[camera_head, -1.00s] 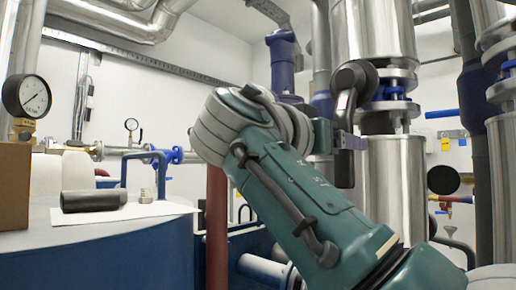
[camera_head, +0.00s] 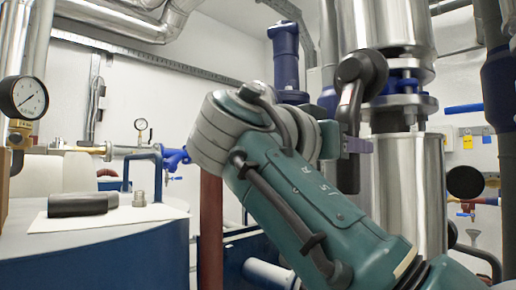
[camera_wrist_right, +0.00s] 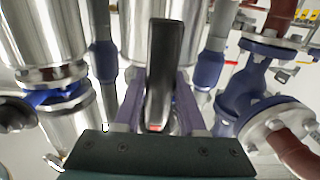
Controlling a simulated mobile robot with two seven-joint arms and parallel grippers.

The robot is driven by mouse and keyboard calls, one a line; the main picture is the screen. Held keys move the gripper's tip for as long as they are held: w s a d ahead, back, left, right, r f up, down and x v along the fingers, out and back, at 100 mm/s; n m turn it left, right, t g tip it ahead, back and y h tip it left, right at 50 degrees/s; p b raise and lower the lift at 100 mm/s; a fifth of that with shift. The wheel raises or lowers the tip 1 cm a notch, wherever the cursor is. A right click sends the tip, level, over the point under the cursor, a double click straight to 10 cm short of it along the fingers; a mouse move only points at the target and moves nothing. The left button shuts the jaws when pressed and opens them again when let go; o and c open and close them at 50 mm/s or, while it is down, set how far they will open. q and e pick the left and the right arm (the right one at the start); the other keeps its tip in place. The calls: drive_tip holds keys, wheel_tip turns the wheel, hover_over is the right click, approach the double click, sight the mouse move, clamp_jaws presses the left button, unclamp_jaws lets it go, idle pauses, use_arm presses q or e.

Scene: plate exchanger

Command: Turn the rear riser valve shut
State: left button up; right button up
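A black lever handle with a large round hub (camera_head: 366,70) stands beside the steel columns in the head view, and I take it as the valve's handle. It hangs roughly downward from the hub. My right gripper (camera_head: 352,146) comes from below left, with its purple fingers around the lever's middle. In the right wrist view the black handle (camera_wrist_right: 164,70) runs between the two purple fingers (camera_wrist_right: 160,103), which appear closed against its sides. A small red mark shows at its near end. The valve body behind the handle is mostly hidden. My left gripper is not in view.
A steel column (camera_head: 400,190) stands close behind the gripper. A blue pipe (camera_head: 286,55) rises behind my arm. A blue flanged valve (camera_wrist_right: 250,85) is at the right in the wrist view. At left, a table (camera_head: 110,240) holds a dark cylinder (camera_head: 82,204) near a pressure gauge (camera_head: 28,97).

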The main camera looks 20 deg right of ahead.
clamp_jaws()
idle(0.9)
